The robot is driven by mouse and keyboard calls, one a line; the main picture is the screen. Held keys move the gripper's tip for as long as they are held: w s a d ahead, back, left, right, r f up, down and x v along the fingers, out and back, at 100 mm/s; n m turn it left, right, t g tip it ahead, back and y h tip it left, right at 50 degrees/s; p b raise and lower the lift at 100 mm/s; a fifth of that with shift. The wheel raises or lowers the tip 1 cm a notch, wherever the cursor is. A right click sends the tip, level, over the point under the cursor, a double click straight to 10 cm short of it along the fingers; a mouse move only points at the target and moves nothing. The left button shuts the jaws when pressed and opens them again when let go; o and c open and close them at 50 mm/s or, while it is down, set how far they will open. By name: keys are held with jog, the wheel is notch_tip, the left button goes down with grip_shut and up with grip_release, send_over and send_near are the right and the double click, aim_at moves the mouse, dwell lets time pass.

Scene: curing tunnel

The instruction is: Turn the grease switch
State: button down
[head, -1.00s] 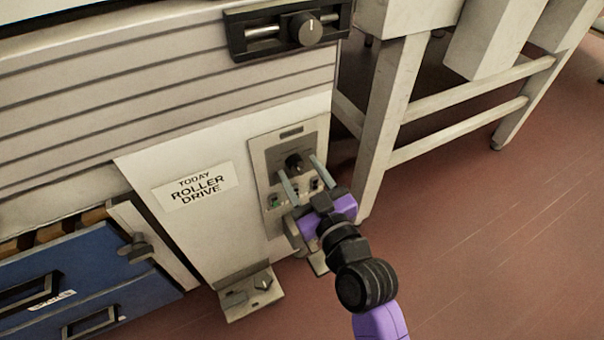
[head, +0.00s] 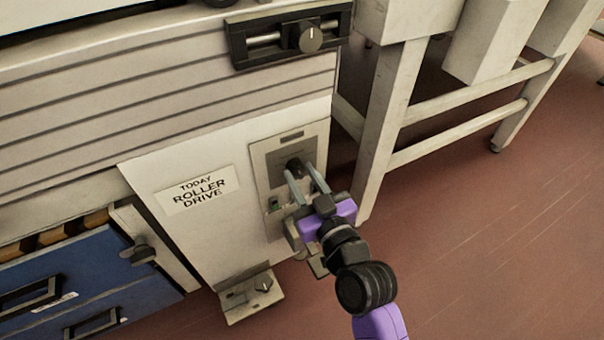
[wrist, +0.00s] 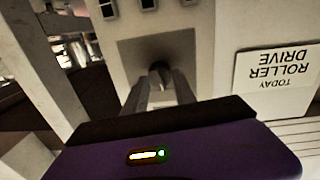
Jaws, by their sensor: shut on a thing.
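The switch panel (head: 260,163) is a beige plate on the white machine front, right of a sign reading "TODAY ROLLER DRIVE" (head: 197,189). A dark round knob (head: 294,164) sits in its upper part. My gripper (head: 305,178) is shut on this knob, with one finger on each side. In the wrist view the knob (wrist: 160,72) shows between the fingertips (wrist: 160,88). My gripper hides part of the panel's lower half. No label naming the grease switch is readable.
A black slider bar with a round knob (head: 311,36) is above the panel. A white table frame (head: 385,125) stands close on the right. A blue drawer unit (head: 95,280) is at lower left, and a small bracket with a knob (head: 250,296) is near the floor. Red floor is open at right.

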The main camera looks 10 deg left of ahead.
jog(key=m+p, duration=0.1)
jog(key=m, duration=0.1)
jog(key=m+p, duration=0.1)
jog(key=m, duration=0.1)
jog(key=shift+d+r, duration=0.15)
jog(key=shift+w+m+p, duration=0.1)
jog(key=shift+m+p, duration=0.5)
jog(key=shift+m, duration=1)
jog(key=c, duration=1)
grip_release()
jog(key=shift+p+v, duration=0.4)
jog(key=shift+v, duration=3.55)
